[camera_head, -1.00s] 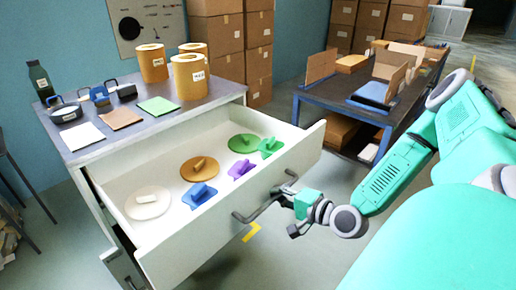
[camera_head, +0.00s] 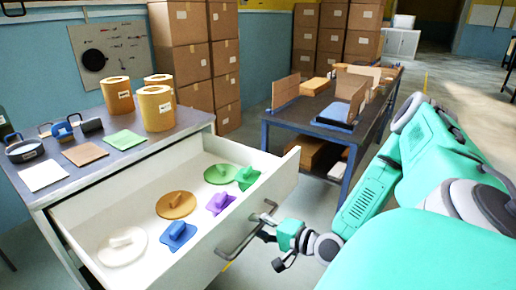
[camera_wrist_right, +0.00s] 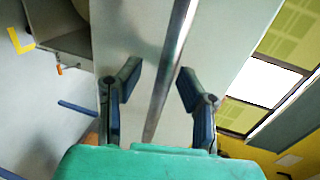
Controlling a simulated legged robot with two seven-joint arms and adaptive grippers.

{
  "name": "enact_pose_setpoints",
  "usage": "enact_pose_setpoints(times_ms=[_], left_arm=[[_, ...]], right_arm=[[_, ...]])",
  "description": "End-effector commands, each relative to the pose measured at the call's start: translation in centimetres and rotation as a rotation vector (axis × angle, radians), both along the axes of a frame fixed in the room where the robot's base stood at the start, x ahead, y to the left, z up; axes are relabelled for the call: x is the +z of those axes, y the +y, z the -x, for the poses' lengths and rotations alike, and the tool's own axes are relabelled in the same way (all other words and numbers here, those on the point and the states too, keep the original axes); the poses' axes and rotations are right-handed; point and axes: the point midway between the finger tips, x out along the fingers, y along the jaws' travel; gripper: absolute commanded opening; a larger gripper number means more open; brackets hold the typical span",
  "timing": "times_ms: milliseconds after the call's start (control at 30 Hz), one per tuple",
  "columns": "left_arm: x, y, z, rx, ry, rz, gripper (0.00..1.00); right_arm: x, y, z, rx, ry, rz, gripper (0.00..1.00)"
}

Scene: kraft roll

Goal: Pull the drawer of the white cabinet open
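The drawer (camera_head: 275,189) of the white cabinet (camera_head: 188,140) stands well out, with its inside in plain view. Its grey bar handle (camera_head: 236,248) is on the front panel. My right gripper (camera_head: 268,235) is at the right end of the handle. In the right wrist view its two dark fingers (camera_wrist_right: 158,82) are apart, with a metallic bar (camera_wrist_right: 170,70), seemingly the handle, running between them. Gaps show on both sides of the bar. My left gripper is not in view.
Several coloured lids, including a brown one (camera_head: 176,204), lie in the drawer. Kraft-coloured canisters (camera_head: 156,108), pans and flat cards stand on the cabinet top. A blue-framed table (camera_head: 300,117) with boxes stands behind the drawer's right end. Stacked cartons (camera_head: 190,50) are at the back.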

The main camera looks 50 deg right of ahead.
Motion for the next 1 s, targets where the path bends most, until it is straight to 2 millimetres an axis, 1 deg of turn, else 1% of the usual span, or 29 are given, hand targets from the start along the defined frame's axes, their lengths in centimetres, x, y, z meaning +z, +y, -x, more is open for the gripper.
enact_pose_setpoints(times_ms=[267, 433, 567, 600, 800, 900, 1000], left_arm=[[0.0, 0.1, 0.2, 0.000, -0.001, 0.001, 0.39], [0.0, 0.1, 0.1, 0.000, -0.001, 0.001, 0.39], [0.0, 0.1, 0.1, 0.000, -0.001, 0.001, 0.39], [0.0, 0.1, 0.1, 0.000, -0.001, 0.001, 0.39], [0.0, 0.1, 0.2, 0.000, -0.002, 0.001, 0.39], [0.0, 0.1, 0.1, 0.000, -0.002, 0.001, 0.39], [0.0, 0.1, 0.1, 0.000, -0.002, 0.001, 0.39]], right_arm=[[0.0, 0.0, 0.2, 0.002, -0.002, -0.001, 0.33], [0.1, 0.3, 1.3, 0.006, -0.001, -0.003, 0.33], [0.6, 0.0, 2.6, 0.006, -0.001, 0.002, 0.33], [0.8, -0.2, 3.0, 0.003, -0.002, 0.004, 0.33], [1.5, -0.3, 7.4, -0.001, 0.001, 0.000, 0.33], [1.9, -0.4, 9.2, -0.001, 0.001, -0.001, 0.33], [2.0, -0.5, 10.5, 0.000, 0.002, 0.000, 0.33]])
